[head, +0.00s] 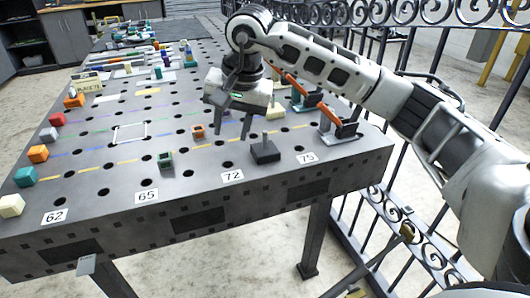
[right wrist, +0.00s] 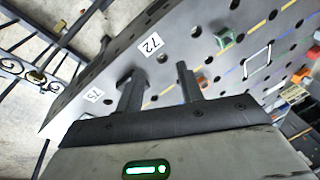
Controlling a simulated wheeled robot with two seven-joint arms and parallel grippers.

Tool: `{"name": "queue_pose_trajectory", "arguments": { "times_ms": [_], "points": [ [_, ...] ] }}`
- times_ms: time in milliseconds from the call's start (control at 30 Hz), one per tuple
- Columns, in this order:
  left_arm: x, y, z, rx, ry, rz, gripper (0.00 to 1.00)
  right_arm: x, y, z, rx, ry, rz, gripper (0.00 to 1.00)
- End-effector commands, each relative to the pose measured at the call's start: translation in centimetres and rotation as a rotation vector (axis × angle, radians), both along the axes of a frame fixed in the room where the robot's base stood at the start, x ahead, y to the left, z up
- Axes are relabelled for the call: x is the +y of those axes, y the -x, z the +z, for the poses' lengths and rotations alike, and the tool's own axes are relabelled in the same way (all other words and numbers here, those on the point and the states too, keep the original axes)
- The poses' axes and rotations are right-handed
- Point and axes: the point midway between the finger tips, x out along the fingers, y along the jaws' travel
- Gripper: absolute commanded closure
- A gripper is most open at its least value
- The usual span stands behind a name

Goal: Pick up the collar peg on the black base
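The collar peg (head: 265,140) is a grey upright pin on a square black base (head: 265,154), standing on the dark perforated table between the labels 72 and 75. My right gripper (head: 233,134) points down, just left of and behind the peg in the head view. Its two fingers are apart with nothing seen between them. The right wrist view shows the same spread fingers (right wrist: 160,80). A dark shape beside the left finger there may be the black base, but I cannot tell. My left gripper is not in view.
Two orange-handled clamps (head: 337,126) stand right of the peg near the table edge. A green square block (head: 166,160) and a small orange block (head: 198,131) stand to the left. Coloured cubes line the left edge. A black scroll railing (head: 440,14) runs behind my right arm.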

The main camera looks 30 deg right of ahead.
Motion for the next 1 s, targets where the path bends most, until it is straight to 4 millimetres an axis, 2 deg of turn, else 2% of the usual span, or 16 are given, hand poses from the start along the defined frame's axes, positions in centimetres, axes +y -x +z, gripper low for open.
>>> {"name": "queue_pose_trajectory", "arguments": {
  "times_ms": [33, 100, 200, 267, 700, 1000],
  "points": [
    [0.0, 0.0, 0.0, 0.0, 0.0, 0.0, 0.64, -2.8, -0.5, 2.0, -0.035, 0.105, -0.01, 0.63],
    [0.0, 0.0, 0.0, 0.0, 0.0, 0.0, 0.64, -5.6, -0.7, 3.9, -0.055, 0.217, -0.021, 0.63],
    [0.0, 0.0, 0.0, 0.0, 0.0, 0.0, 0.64, -8.0, -0.7, 5.4, -0.061, 0.306, -0.036, 0.63],
    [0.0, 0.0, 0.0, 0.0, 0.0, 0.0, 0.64, -8.6, -0.8, 5.3, -0.06, 0.328, -0.039, 0.63],
    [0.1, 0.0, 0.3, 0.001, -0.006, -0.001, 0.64, -10.5, -3.3, -2.5, -0.059, 0.331, -0.038, 0.63],
    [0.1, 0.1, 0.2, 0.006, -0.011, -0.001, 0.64, -10.8, -4.1, -4.7, -0.06, 0.329, -0.037, 0.63]
  ]
}}
